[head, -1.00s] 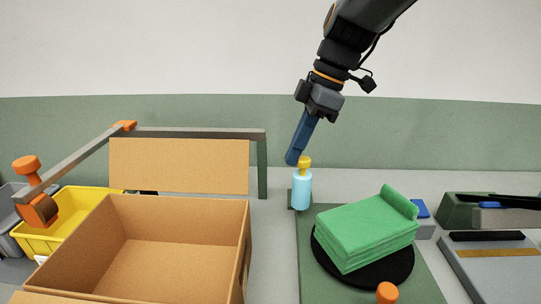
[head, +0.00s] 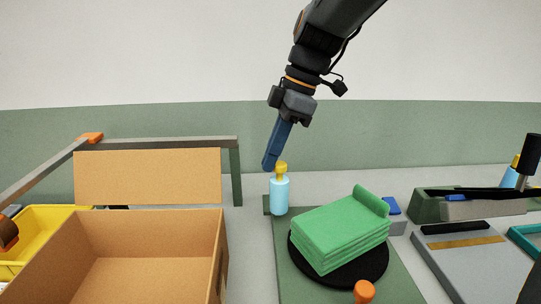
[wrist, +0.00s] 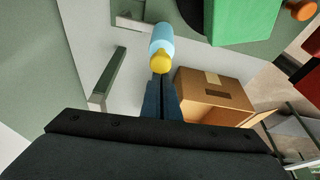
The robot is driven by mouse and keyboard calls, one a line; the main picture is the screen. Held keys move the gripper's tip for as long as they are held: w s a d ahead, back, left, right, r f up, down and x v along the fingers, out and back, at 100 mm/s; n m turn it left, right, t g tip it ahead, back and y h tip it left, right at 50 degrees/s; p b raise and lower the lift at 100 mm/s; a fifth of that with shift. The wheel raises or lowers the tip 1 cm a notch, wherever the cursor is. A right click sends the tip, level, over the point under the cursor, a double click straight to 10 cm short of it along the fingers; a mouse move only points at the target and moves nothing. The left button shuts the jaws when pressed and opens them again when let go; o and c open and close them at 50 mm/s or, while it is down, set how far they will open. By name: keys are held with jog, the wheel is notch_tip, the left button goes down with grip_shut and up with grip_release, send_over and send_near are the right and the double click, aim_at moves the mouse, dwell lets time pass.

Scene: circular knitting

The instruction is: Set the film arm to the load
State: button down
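A light blue cylinder (head: 279,196) with a yellow knob (head: 281,169) on top stands upright at the back left corner of a green base. It looks like the film roll; in the wrist view a grey bar (wrist: 132,24) runs beside it, possibly the film arm. The green load (head: 340,230), a folded stack, lies on a black round turntable (head: 377,275) to its right. My gripper (head: 270,167) points down, its blue fingers together, tips beside the yellow knob. In the wrist view the knob (wrist: 161,63) shows just beyond the fingertips (wrist: 162,78); contact is unclear.
An open cardboard box (head: 150,235) stands left, with a yellow bin (head: 35,228) and a grey-green frame (head: 236,175) near it. An orange knob (head: 364,291) is at the base's front. A grey panel (head: 470,255) and a green-grey device (head: 425,205) stand right.

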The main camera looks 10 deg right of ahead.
jog(key=a, duration=0.4)
jog(key=p+v, duration=0.7)
jog(key=v, duration=0.3)
jog(key=shift+r, duration=0.25)
